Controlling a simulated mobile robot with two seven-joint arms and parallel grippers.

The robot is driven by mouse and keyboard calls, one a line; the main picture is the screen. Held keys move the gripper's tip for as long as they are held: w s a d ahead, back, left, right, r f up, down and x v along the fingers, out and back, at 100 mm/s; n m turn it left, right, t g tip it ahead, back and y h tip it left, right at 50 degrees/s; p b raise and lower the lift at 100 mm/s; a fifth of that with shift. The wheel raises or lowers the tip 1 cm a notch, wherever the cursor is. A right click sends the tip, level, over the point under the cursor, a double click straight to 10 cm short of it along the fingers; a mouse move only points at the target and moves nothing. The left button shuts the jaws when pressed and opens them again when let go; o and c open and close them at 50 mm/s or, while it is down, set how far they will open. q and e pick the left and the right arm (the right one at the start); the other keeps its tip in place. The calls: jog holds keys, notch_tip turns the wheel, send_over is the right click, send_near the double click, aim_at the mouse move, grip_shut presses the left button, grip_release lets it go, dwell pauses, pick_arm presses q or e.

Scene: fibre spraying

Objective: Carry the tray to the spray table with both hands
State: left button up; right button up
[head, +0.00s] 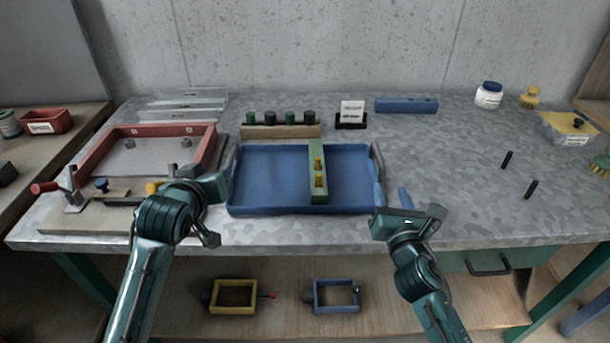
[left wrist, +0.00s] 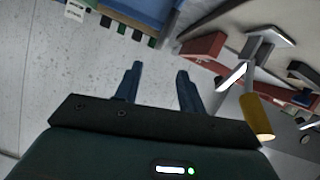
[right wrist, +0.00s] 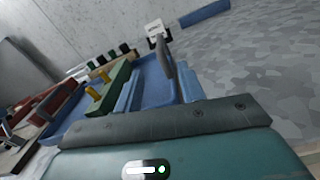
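The blue tray (head: 270,180) lies flat on the metal-topped table, with a grey handle at each end. A green block with yellow pegs (head: 318,172) lies across it. My right gripper (head: 391,194) is open beside the tray's right end, near the right handle (head: 379,162). In the right wrist view that handle (right wrist: 165,58) shows between and beyond the fingers; I see no grip on it. My left gripper (left wrist: 157,78) is open and empty in the left wrist view. In the head view it is by the tray's left end, its fingertips largely hidden.
A red frame (head: 97,152) with clamps stands left of the tray, close to my left arm. A rack of capped bottles (head: 280,131), a small card stand (head: 351,117) and a blue bar (head: 406,105) are behind it. The tabletop to the right (head: 450,170) is mostly clear.

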aim_at(230, 157)
pick_arm(q)
jog(key=x, duration=1.3)
jog(key=shift+w, duration=0.1)
pick_arm(e)
jog(key=w, duration=1.3)
jog(key=shift+w+a, duration=0.1)
pick_arm(q)
jog(key=shift+c, duration=0.4)
pick_arm(e)
jog(key=shift+c, duration=0.4)
pick_arm(q)
grip_shut()
pick_arm(e)
grip_shut()
pick_arm(q)
jog(key=shift+r, duration=0.2)
pick_arm(e)
jog(key=shift+r, duration=0.25)
